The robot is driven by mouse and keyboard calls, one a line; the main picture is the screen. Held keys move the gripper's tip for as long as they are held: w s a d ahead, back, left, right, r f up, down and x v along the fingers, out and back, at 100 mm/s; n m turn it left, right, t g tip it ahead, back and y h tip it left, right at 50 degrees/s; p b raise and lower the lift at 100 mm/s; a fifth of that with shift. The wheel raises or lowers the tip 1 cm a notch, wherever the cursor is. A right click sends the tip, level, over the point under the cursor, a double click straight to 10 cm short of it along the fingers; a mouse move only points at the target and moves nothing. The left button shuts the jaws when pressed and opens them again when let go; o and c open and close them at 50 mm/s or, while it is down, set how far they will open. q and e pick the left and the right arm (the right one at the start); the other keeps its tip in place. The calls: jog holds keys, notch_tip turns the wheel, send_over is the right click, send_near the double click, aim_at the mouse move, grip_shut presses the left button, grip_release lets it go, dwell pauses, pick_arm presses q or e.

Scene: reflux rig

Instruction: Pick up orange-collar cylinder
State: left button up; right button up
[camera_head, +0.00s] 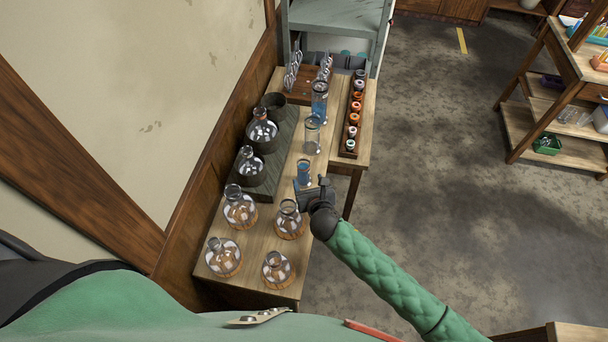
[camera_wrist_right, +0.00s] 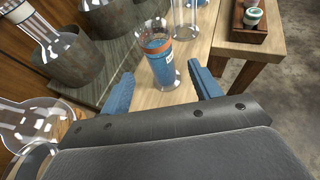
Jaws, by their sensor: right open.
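The orange-collar cylinder (camera_wrist_right: 158,58) is a clear upright glass with an orange band and blue liquid, standing on the wooden table (camera_head: 258,240). In the head view the cylinder (camera_head: 304,171) stands just beyond my right gripper (camera_head: 308,186). In the right wrist view my right gripper (camera_wrist_right: 160,72) is open, with one blue finger on each side of the cylinder's lower part and a gap visible on both sides. The head view does not show the collar clearly. My left gripper is not in view.
Another glass cylinder (camera_head: 312,134) and a taller one with blue liquid (camera_head: 320,101) stand behind. A rack of small jars (camera_head: 354,118) is at the right. Round flasks on cork rings, such as one (camera_head: 289,220), crowd the near table. Heating mantles (camera_head: 251,166) line the left.

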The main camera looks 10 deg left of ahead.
aim_at(305, 178)
notch_tip(305, 178, down, 2)
jog(key=shift+w+a+f, duration=0.15)
jog(key=shift+f, duration=0.05)
jog(key=shift+w+a+b, duration=0.15)
jog(key=shift+w+b, duration=0.15)
jog(key=shift+w, duration=0.15)
jog(key=shift+w+a+f, duration=0.15)
jog(key=shift+w+f, duration=0.1)
jog(key=shift+w, duration=0.1)
jog(key=b+x, duration=0.3)
jog(key=shift+a+f, duration=0.1)
jog(key=shift+f, duration=0.1)
jog(key=shift+b+x, duration=0.5)
jog(key=shift+x, duration=0.4)
jog(key=shift+w+r, duration=0.15)
jog(key=shift+w, duration=0.1)
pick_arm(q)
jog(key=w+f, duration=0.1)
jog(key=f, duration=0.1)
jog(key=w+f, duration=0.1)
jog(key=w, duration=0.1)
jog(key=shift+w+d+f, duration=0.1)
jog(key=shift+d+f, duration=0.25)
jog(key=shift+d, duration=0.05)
pick_arm(e)
jog(key=c, duration=1.2)
